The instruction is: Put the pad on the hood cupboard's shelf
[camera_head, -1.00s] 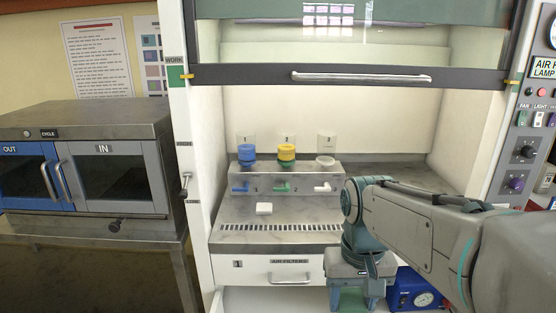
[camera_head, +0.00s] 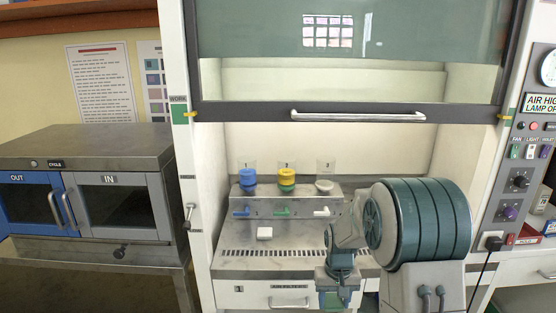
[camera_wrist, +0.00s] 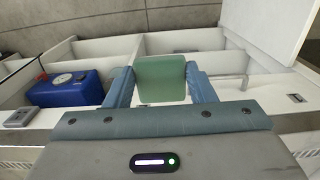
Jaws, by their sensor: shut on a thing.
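My gripper (camera_wrist: 162,82) is shut on the green pad (camera_wrist: 161,78), a flat square piece held between its two fingers in the wrist view. In the head view my gripper (camera_head: 336,282) hangs in front of the hood's drawer, low in the picture, and the green pad (camera_head: 331,300) shows just below it, partly cut off by the lower edge. The wrist view shows white shelving with open compartments (camera_wrist: 185,41) beyond the pad, seemingly the hood cupboard. The pad looks apart from the shelf surfaces. The cupboard's inside is out of the head view.
A blue box with a gauge (camera_wrist: 65,88) stands in the left compartment in the wrist view. A white panel (camera_wrist: 268,25) stands at upper right. The drawer (camera_head: 275,295) looks shut.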

